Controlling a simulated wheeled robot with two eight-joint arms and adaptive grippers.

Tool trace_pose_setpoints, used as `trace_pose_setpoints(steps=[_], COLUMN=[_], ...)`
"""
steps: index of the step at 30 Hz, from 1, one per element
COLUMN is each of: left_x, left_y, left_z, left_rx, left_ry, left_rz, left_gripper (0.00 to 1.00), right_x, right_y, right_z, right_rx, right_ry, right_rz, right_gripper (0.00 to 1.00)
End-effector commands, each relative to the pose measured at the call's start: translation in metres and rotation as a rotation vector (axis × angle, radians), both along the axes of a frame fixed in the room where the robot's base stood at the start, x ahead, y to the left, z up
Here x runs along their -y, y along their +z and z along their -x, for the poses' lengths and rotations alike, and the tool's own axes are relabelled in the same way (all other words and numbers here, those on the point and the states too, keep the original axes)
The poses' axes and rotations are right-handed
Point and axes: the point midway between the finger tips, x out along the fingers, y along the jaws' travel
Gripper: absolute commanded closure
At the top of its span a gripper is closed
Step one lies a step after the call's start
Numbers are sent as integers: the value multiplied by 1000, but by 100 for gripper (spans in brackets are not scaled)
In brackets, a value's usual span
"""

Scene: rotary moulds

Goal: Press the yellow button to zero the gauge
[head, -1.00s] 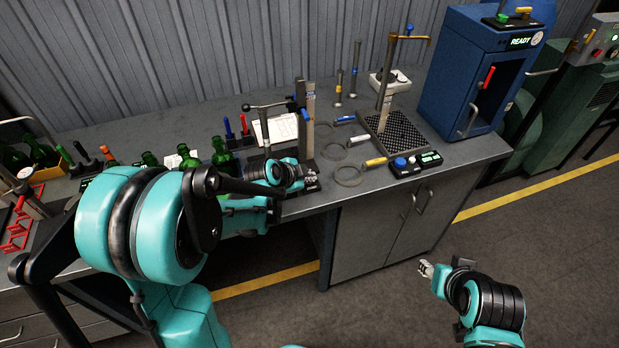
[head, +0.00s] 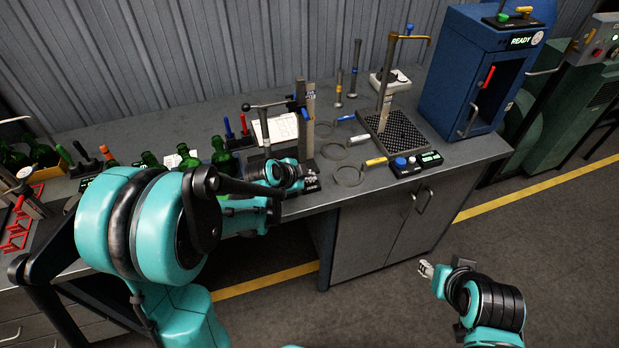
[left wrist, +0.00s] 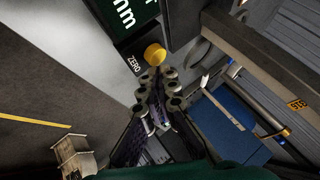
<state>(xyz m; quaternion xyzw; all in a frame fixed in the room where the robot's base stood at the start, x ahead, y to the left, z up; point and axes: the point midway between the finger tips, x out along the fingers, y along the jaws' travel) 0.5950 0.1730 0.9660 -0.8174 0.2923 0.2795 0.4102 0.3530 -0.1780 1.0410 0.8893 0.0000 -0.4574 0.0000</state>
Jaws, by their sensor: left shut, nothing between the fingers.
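The yellow button (left wrist: 155,54) is a small round knob beside the word ZERO on the dark gauge housing (left wrist: 134,45). Part of the gauge's green display (left wrist: 128,14) shows "mm" at the top of the left wrist view. My left gripper (left wrist: 157,78) is shut and empty, its fingertips close to the button and overlapping its lower edge in the picture. I cannot tell whether they touch. In the head view the left gripper (head: 311,182) is at the front of the bench beside the gauge stand (head: 304,120), and the button is hidden. My right gripper (head: 426,269) is away from the bench, too small to read.
Green bottles (head: 220,152) stand left of the gauge. Metal rings (head: 349,176), a sieve plate (head: 394,133) and a control box with a blue knob (head: 401,163) lie to the right. A blue oven (head: 455,80) stands at the bench's right end.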

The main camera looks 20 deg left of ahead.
Motion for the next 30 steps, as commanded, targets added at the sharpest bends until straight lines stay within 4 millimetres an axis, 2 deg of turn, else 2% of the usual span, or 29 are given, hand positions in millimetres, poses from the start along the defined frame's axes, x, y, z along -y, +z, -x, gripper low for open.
trace_pose_setpoints(steps=[4,19,30], left_x=[0,0,0], left_y=[-7,-8,3], left_z=[0,0,0], left_rx=[0,0,0], left_ry=[0,0,0], left_rz=[0,0,0], left_gripper=[100,100,100], right_x=[0,0,0], right_y=[-7,-8,0], right_z=[0,0,0], right_rx=[0,0,0], right_ry=[0,0,0], right_rz=[0,0,0], right_gripper=[60,60,60])
